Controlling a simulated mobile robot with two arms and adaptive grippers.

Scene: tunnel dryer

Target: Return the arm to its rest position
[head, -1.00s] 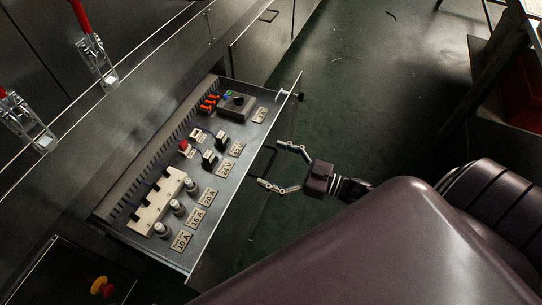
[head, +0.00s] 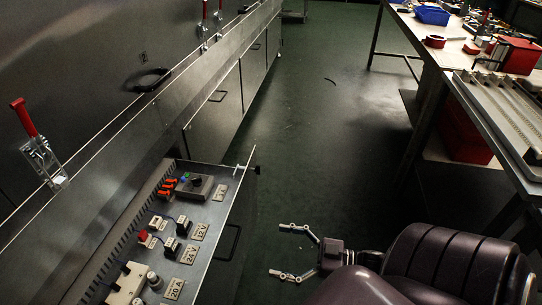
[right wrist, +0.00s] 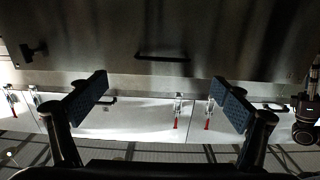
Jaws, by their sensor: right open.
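My right gripper (head: 290,251) is open and empty. In the head view it hangs over the green floor, to the right of the open drawer (head: 222,217), apart from the drawer's dark handle (head: 235,242). In the right wrist view its two blue-padded fingers (right wrist: 160,100) stand wide apart with nothing between them. The drawer holds labelled electrical parts, among them a grey box with a black knob (head: 196,184) and a red button (head: 143,236). My left gripper is not in view.
The steel dryer wall with red-handled clamps (head: 40,152) runs along the left. A workbench with a tray (head: 502,110), a blue bin (head: 432,15) and a red box (head: 517,55) stands at the right. Green floor (head: 330,130) lies clear between them.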

